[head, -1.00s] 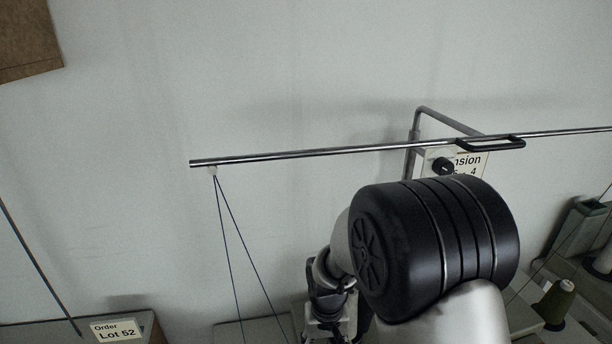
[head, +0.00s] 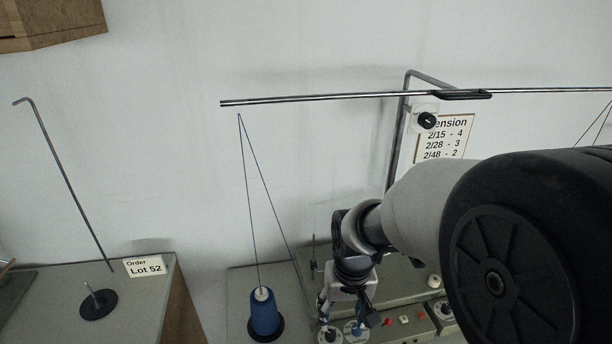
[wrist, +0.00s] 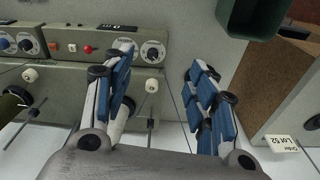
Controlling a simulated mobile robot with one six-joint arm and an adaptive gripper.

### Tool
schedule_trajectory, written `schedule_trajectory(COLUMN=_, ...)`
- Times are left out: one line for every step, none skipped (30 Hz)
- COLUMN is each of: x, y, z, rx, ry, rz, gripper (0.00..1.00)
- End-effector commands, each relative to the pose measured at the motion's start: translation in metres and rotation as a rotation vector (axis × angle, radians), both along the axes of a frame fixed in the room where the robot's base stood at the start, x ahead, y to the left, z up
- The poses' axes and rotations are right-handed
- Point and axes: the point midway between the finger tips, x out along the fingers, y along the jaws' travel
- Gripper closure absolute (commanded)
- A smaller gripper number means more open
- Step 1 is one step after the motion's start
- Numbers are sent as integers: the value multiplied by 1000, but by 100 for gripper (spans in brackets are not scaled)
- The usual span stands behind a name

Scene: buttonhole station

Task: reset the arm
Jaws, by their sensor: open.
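My arm reaches in from the right of the head view, its big black joint filling the lower right. My gripper (head: 345,318) hangs at the lower middle, in front of the grey machine (head: 395,287) and right of a blue thread cone (head: 265,314). In the wrist view my gripper (wrist: 158,70) has its two blue-padded fingers spread apart, with nothing between them. A panel (wrist: 65,48) with dials and red and white buttons lies beyond the left finger.
A metal rail (head: 320,97) spans the wall, with thread running down to the blue cone. A tension card (head: 443,139) hangs below it. At left are an Order Lot 52 card (head: 145,267) and an empty spindle (head: 97,301). A dark green container (wrist: 252,16) shows in the wrist view.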

Motion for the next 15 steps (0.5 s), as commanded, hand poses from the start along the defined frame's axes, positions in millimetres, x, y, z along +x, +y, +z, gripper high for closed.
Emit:
schedule_trajectory(x=-6, y=-5, z=13, rx=3, ry=-24, rz=-5, gripper=47)
schedule_trajectory(x=-11, y=-8, z=21, rx=4, ry=-36, rz=-8, gripper=47)
schedule_trajectory(x=-18, y=-12, z=31, rx=5, ry=-50, rz=-10, gripper=47)
schedule_trajectory(x=-24, y=-16, z=39, rx=7, ry=-65, rz=-13, gripper=47)
schedule_trajectory(x=-32, y=-19, z=47, rx=8, ry=-78, rz=-18, gripper=47)
schedule_trajectory(x=-42, y=-25, z=58, rx=9, ry=-97, rz=-23, gripper=47)
schedule_trajectory(x=-51, y=-28, z=65, rx=10, ry=-112, rz=-26, gripper=47)
schedule_trajectory(x=-60, y=-32, z=72, rx=10, ry=-126, rz=-28, gripper=47)
schedule_trajectory(x=-72, y=-37, z=80, rx=10, ry=-147, rz=-33, gripper=47)
schedule_trajectory(x=-81, y=-40, z=85, rx=10, ry=-160, rz=-36, gripper=47)
schedule_trajectory(x=-90, y=-43, z=90, rx=10, ry=-176, rz=-39, gripper=47)
schedule_trajectory(x=-103, y=-47, z=95, rx=10, ry=-194, rz=-44, gripper=47)
schedule_trajectory(x=-112, y=-50, z=99, rx=9, ry=-209, rz=-48, gripper=47)
schedule_trajectory(x=-121, y=-52, z=101, rx=8, ry=-222, rz=-50, gripper=47)
schedule_trajectory(x=-132, y=-55, z=103, rx=7, ry=-239, rz=-53, gripper=47)
